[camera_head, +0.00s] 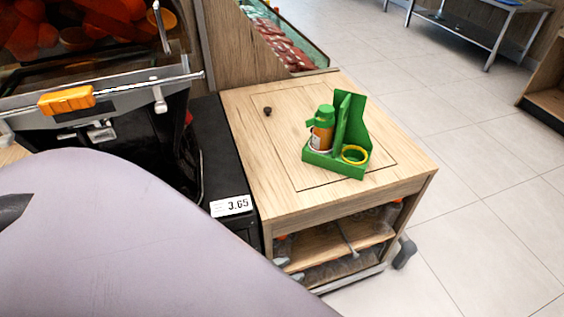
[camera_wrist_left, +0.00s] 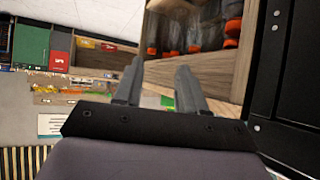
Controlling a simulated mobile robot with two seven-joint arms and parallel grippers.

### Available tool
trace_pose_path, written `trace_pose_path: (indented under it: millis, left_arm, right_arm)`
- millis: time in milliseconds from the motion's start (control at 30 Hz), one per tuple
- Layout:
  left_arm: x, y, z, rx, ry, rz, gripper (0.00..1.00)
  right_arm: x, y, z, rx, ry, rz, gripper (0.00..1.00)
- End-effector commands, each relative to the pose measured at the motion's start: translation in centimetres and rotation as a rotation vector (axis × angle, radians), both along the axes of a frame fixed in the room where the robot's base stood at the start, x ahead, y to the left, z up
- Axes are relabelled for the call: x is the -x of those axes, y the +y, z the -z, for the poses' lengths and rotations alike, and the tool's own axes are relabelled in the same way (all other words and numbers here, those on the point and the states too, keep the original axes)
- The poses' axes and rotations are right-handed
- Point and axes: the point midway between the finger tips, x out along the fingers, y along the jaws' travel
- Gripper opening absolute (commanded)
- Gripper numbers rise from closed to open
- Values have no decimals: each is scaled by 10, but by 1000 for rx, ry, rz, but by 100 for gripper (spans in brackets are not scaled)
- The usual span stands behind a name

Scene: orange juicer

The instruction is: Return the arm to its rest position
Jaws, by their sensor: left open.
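My left arm (camera_head: 130,235) fills the lower left of the head view as a large pale purple-grey link. My left gripper (camera_wrist_left: 158,75) shows in the left wrist view with its two grey fingers apart and nothing between them. Beyond the fingers is a wooden shelf unit with several orange-capped clear bottles (camera_wrist_left: 190,28). In the head view the gripper's fingers cannot be made out. My right gripper is in neither view.
A wooden cabinet (camera_head: 272,165) stands right of the juicer (camera_head: 120,90). On it a green holder (camera_head: 349,125) carries an orange bottle (camera_head: 322,134) and a yellow ring (camera_head: 355,155). A black panel (camera_wrist_left: 292,85) is close at the right in the wrist view. Open floor (camera_head: 480,140) lies right.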

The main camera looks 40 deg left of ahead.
Motion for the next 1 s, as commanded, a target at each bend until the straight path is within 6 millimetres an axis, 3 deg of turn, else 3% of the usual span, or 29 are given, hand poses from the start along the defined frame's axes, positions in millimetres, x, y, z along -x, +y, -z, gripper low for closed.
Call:
trace_pose_path:
  millis: [33, 133, 467, 800, 1000]
  left_arm:
    - [11, -2, 5, 5, 19, 11, 40]
    - [21, -4, 8, 11, 34, 24, 40]
    - [22, -4, 7, 10, 36, 26, 40]
    - [23, -3, -39, 5, 34, 23, 40]
    - [23, -2, -46, 4, 31, 24, 40]
  right_arm:
    - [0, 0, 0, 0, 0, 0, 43]
    - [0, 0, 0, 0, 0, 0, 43]
    - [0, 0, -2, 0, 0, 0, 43]
    - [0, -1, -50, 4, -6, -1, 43]
    - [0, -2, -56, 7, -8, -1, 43]
